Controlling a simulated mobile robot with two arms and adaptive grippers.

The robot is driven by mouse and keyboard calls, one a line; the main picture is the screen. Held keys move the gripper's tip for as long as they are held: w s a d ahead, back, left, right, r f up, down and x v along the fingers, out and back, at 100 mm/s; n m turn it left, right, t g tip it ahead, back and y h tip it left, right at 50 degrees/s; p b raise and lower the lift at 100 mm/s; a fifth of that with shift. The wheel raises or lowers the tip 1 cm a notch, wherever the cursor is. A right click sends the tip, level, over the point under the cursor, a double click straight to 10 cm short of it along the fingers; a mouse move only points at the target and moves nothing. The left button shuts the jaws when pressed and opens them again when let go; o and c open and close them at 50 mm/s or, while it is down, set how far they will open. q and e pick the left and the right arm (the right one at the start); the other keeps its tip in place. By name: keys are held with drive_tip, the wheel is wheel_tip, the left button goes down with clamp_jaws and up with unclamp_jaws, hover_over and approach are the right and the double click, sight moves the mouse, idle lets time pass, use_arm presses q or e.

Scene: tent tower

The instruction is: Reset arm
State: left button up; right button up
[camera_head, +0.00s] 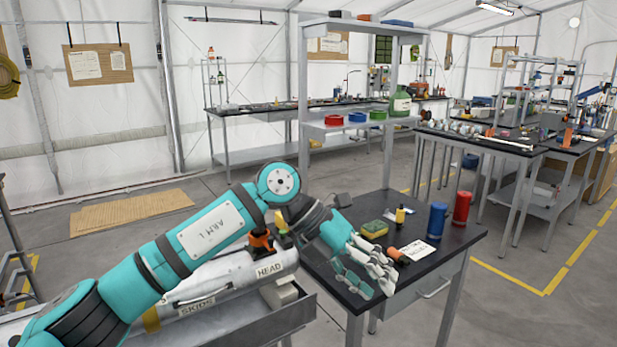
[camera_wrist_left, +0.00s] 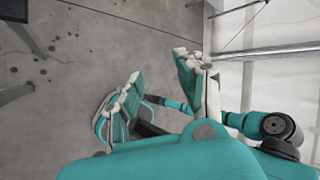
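My left arm, teal and marked "ARM L", reaches in from the lower left in the head view. Its gripper (camera_head: 371,277) is over the near part of a small black-topped table (camera_head: 452,238). The fingers are apart with nothing visible between them. In the left wrist view the same gripper (camera_wrist_left: 158,66) shows two spread teal and white fingers, with grey floor beyond the gap. Another teal arm part with a dark joint (camera_wrist_left: 277,126) shows at the right of that view. My right gripper cannot be made out.
A sponge (camera_head: 374,229), yellow bottle (camera_head: 400,216), blue canister (camera_head: 437,221), red canister (camera_head: 462,207) and paper card (camera_head: 418,250) are on the table near the left gripper. A white cylinder (camera_head: 215,284) lies in a grey tray under the arm. Open floor is behind.

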use_arm(q)
drive_tip(key=s+d+r+n+h, duration=0.35)
drive_tip(key=d+r+h, duration=0.2)
drive_tip(key=h, duration=0.55)
drive_tip(key=w+a+n+t, duration=0.6)
drive_tip(key=a+n+t, duration=0.3)
drive_tip(key=n+t, duration=0.8)
drive_tip(key=w+a+f+n+t+y, duration=0.3)
drive_tip(key=a+f+n+t+y, duration=0.2)
drive_tip(key=a+f+n+y, duration=0.45)
drive_tip(key=s+a+f+n+g+y, duration=0.45)
drive_tip(key=a+f+n+y, duration=0.4)
drive_tip(key=f, duration=0.55)
drive_tip(key=s+a+f+g+y, duration=0.1)
drive_tip(key=s+a+f+g, duration=0.25)
drive_tip(key=s+f, duration=0.4)
drive_tip(key=s+a+f+n+g, duration=0.1)
drive_tip(key=s+a+f+g, duration=0.25)
drive_tip(key=s, duration=0.75)
drive_tip(key=s+a+f+g+y, duration=0.1)
drive_tip(key=s+a+f+g, duration=0.1)
drive_tip(key=s+f+g, duration=0.55)
wheel_tip(320, 180, down, 22)
drive_tip(key=s+t, duration=0.2)
drive_tip(key=s+a+f+g, duration=0.1)
drive_tip(key=s+a+f, duration=0.2)
drive_tip(key=s+f, duration=1.4)
drive_tip(key=shift+s+f+g, duration=0.15)
drive_tip(key=shift+f+g, duration=0.15)
drive_tip(key=shift+f, duration=0.1)
